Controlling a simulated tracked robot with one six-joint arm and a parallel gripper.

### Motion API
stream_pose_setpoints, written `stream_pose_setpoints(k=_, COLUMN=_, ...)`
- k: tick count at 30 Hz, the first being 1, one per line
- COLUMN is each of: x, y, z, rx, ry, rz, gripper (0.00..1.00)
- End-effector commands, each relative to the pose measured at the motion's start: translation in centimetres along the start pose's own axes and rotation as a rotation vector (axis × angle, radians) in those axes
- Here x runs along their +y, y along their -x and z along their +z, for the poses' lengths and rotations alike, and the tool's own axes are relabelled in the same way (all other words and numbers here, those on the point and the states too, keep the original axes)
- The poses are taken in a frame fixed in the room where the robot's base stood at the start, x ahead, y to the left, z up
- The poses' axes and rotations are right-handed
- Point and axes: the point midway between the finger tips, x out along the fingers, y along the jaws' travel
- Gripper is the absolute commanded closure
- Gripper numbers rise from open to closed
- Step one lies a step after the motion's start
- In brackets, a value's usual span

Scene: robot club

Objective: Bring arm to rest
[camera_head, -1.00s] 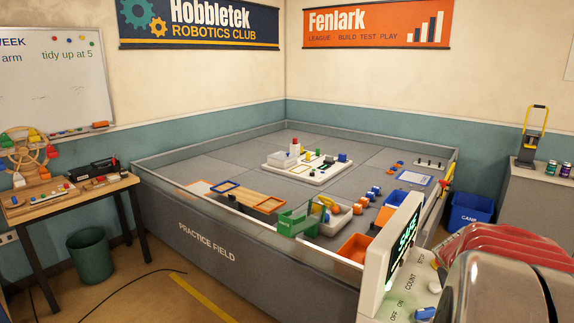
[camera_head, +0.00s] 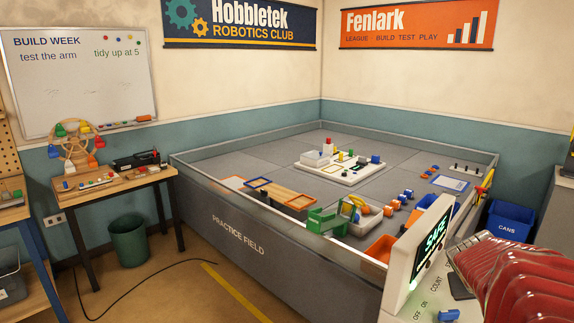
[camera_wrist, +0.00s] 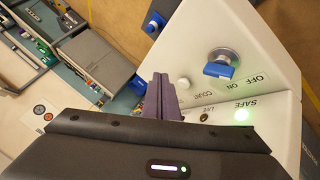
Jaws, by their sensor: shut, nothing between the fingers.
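My gripper (camera_wrist: 160,98) shows in the wrist view with its two dark purple fingers together and nothing between them. It is in front of a white control box (camera_wrist: 270,45) with a blue switch (camera_wrist: 220,68) on a silver base, "OFF ON" and "SAFE" labels, and a lit green lamp (camera_wrist: 242,115). I cannot tell whether the fingertips touch the box. In the head view, the control box (camera_head: 408,262) has a screen (camera_head: 434,236) reading "SAFE".
The walled practice field (camera_head: 250,222) fills the middle, holding trays and coloured parts. A blue cans bin (camera_head: 508,222) stands at its right. A wooden table (camera_head: 120,182) and a green bin (camera_head: 128,243) stand on the left. A black cable lies on the floor near a yellow line.

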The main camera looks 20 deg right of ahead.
Motion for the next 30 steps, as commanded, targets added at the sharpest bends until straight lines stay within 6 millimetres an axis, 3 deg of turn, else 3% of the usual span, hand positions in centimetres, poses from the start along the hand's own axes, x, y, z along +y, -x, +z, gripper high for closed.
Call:
stream_pose_setpoints(k=7, x=-5.6, y=4.7, z=-0.5, rx=0.03, ry=0.032, rz=-0.089, gripper=1.0)
stream_pose_setpoints(k=14, x=-12.2, y=10.3, z=0.6, rx=0.051, ry=0.077, rz=-0.219, gripper=1.0)
stream_pose_setpoints(k=23, x=-19.7, y=17.8, z=4.2, rx=0.065, ry=0.164, rz=-0.415, gripper=1.0)
stream_pose_setpoints(k=30, x=-24.6, y=23.6, z=8.7, rx=0.067, ry=0.259, rz=-0.59, gripper=1.0)
